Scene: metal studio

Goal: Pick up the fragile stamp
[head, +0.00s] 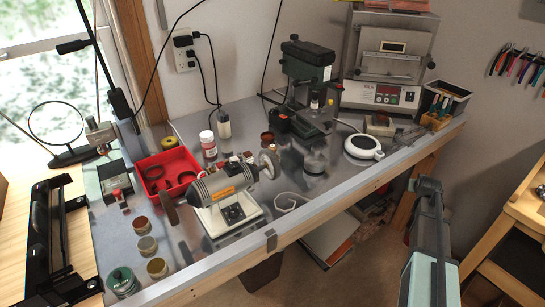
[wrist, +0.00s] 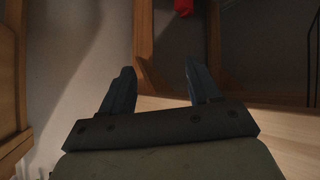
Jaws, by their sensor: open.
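I cannot pick out the fragile stamp for certain in either view. Several small objects on the metal-topped bench are too small to identify, among them a small reddish piece (head: 119,196) near the left end. My gripper (wrist: 157,78) is open and empty in the wrist view, its two dark fingers spread apart with nothing between them. In the head view my arm shows at the lower right, in front of the bench and apart from it; the fingertips cannot be made out there.
The bench (head: 290,222) holds a grinder-like motor (head: 224,185), a red tray (head: 150,165), a drill press (head: 306,75), a small furnace (head: 388,60), a white round device (head: 363,146) and several small jars. A wooden table (head: 500,225) stands at right. Open floor lies between.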

